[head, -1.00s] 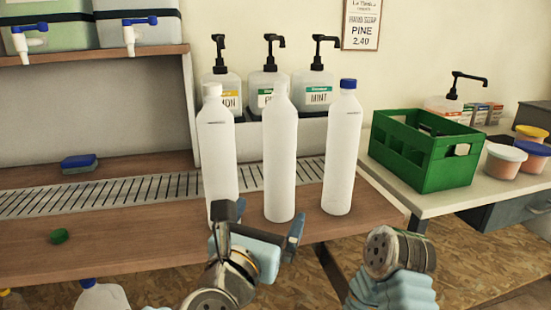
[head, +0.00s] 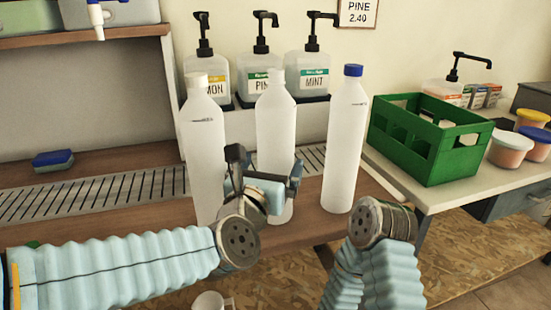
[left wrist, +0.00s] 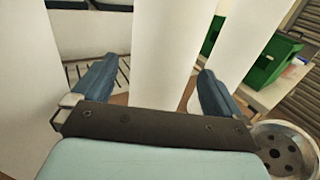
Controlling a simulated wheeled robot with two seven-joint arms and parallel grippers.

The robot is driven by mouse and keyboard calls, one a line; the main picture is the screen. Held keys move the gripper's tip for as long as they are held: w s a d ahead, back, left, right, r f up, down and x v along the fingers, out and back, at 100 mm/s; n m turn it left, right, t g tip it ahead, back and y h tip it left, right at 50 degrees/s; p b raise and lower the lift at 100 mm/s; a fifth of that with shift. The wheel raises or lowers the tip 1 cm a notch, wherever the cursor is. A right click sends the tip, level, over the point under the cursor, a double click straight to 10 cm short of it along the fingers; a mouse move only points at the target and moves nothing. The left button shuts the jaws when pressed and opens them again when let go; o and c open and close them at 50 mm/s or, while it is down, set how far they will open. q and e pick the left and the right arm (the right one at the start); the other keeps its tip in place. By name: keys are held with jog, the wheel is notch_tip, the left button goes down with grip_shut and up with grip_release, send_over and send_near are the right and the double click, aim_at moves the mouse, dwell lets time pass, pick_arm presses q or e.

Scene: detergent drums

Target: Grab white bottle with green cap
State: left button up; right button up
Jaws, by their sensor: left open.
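Three tall white bottles stand upright on the wooden counter. The left bottle (head: 204,150) has a pale cap, the middle bottle (head: 275,125) shows no coloured cap, and the right bottle (head: 344,150) has a blue cap. No bottle shows a green cap. A green sliver (head: 32,244) shows at the edge of my left arm. My left gripper (head: 266,168) is open before the middle bottle's lower half, partly hiding it. In the left wrist view the middle bottle (left wrist: 160,60) stands between the open fingers (left wrist: 157,70); I cannot tell how deep. My right gripper is out of view.
Pump dispensers (head: 260,75) stand behind the bottles. A green crate (head: 425,145) and lidded tubs (head: 510,148) are on the right-hand table. A blue sponge (head: 52,160) lies left beyond a slotted drain (head: 90,195). A white mug (head: 210,301) is low in front.

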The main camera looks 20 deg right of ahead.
pick_arm(q)
jog(key=x, duration=0.1)
jog(key=p+x, duration=0.1)
jog(key=x, duration=0.2)
jog(key=shift+r, duration=0.3)
jog(key=shift+w+d+p, duration=0.25)
jog(key=shift+w+p, duration=0.05)
jog(key=shift+w, duration=0.1)
jog(key=shift+c, duration=0.2)
jog(key=c, duration=0.9)
jog(key=shift+o, duration=0.2)
